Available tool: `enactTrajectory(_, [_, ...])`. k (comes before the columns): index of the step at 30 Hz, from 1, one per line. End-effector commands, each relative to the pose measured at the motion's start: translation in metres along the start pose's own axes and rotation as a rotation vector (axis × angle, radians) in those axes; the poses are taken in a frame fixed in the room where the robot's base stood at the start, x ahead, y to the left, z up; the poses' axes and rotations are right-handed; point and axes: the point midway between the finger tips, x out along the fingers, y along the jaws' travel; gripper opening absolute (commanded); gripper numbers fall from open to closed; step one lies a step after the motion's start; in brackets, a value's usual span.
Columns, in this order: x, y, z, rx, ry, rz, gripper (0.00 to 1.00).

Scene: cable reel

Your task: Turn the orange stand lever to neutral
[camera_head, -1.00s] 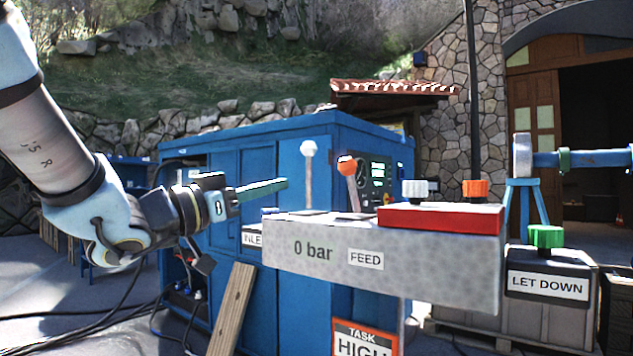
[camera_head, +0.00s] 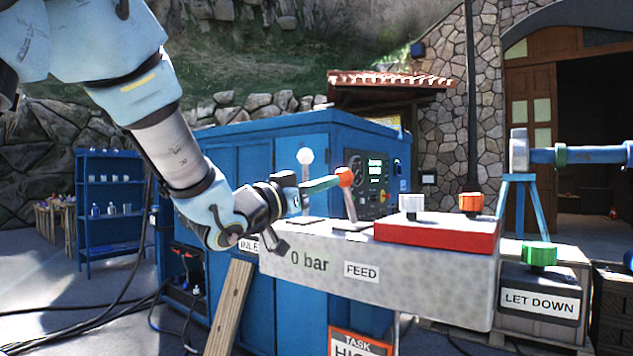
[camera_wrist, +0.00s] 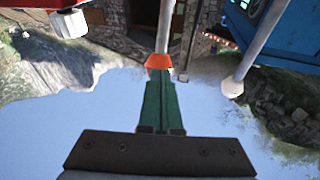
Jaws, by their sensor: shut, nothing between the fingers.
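The orange-knobbed lever (camera_head: 345,178) rises from the grey panel (camera_head: 420,278) marked "0 bar" and "FEED", leaning slightly left in the head view. My gripper (camera_head: 335,181) is shut and empty, its green fingers pointing right. The fingertips are at the orange knob, touching it or very close; I cannot tell which. In the wrist view the orange knob (camera_wrist: 158,62) is straight ahead of the shut fingertips (camera_wrist: 160,78), which overlap its edge. My wrist hides part of the panel's left end.
A white-knobbed lever (camera_head: 305,157) stands just behind my fingers; it also shows in the wrist view (camera_wrist: 232,88). A red block (camera_head: 435,236) carries a white knob (camera_head: 411,203) and an orange knob (camera_head: 471,203). A green knob (camera_head: 540,254) tops the "LET DOWN" box (camera_head: 540,303).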

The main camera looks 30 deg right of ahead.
Motion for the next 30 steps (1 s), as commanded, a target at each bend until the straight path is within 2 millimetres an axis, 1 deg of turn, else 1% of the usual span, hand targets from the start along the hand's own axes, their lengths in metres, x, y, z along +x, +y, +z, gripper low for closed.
enactTrajectory(8, [0.000,0.000,0.000,0.001,0.000,0.000,0.00])
enactTrajectory(13, [0.004,-0.001,-0.007,-0.004,-0.027,0.002,0.00])
enactTrajectory(19, [0.016,-0.004,-0.018,-0.022,-0.122,0.001,0.00])
enactTrajectory(25, [0.028,-0.006,-0.020,-0.039,-0.205,0.000,0.00])
enactTrajectory(27, [0.038,-0.007,-0.018,-0.038,-0.210,0.001,0.00])
enactTrajectory(30, [0.047,-0.009,-0.019,-0.039,-0.209,0.001,0.00])
